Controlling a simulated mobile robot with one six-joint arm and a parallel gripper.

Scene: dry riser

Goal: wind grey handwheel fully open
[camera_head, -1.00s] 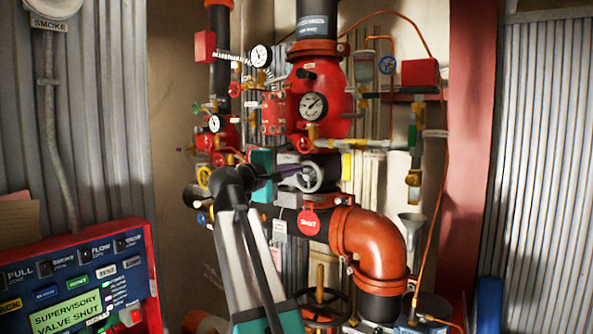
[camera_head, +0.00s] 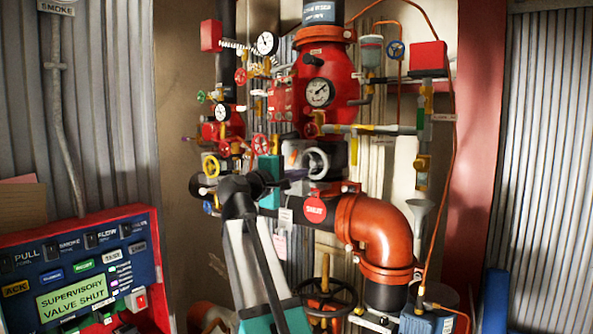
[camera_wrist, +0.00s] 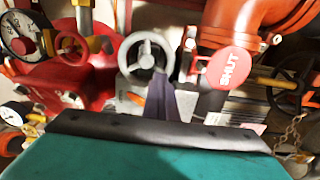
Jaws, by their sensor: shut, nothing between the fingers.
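The grey handwheel (camera_head: 315,161) is a small spoked wheel on a dark valve body in the middle of the riser. It also shows in the wrist view (camera_wrist: 146,54), at upper centre, facing me. My gripper (camera_head: 300,176) is at the wheel's lower left. Its dark purple fingers (camera_wrist: 164,88) are shut with nothing between them. In the wrist view their tips overlap the wheel's lower right rim; I cannot tell whether they touch it. A round red SHUT sign (camera_head: 314,209) hangs just below the wheel.
An orange elbow pipe (camera_head: 377,238) bulges at lower right of the wheel. A larger dark handwheel (camera_head: 325,297) is below. Gauges, red valves and thin pipes crowd above and left. The alarm panel (camera_head: 80,270) reads SUPERVISORY VALVE SHUT.

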